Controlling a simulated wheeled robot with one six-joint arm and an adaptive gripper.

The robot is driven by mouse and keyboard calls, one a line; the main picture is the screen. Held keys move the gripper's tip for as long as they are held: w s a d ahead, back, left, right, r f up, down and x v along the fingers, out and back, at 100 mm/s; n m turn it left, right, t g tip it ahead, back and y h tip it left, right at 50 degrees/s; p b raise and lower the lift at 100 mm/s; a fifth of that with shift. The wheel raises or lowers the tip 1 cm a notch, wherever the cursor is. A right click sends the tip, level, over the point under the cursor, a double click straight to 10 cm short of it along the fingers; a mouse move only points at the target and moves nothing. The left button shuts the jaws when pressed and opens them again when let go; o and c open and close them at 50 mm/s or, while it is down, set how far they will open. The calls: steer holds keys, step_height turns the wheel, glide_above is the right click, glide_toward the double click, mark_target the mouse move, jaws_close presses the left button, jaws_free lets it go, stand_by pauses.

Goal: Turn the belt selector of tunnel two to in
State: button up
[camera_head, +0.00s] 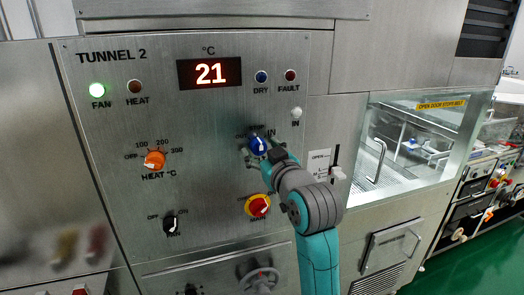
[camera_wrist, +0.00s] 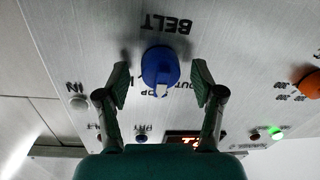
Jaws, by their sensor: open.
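The belt selector is a blue knob (camera_head: 259,145) on the Tunnel 2 panel; in the wrist view the blue knob (camera_wrist: 160,66) sits beside the upside-down word BELT. Its white pointer mark faces the partly covered letters "TOP", in line with the wrist. The IN label (camera_head: 271,133) shows just above right of the knob in the head view. My gripper (camera_wrist: 160,82) is open, with one finger on each side of the knob and gaps visible between. In the head view my gripper (camera_head: 258,151) partly covers the knob's surroundings.
The panel has an orange heat knob (camera_head: 154,160), a black fan switch (camera_head: 170,223) and a red-yellow knob (camera_head: 258,206) below my gripper. The IN lamp (camera_head: 296,112) looks unlit. The green FAN lamp (camera_head: 97,90) is lit. A glass door (camera_head: 415,145) stands right.

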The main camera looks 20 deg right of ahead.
steer(key=shift+c, duration=0.2)
steer(key=c, duration=1.1)
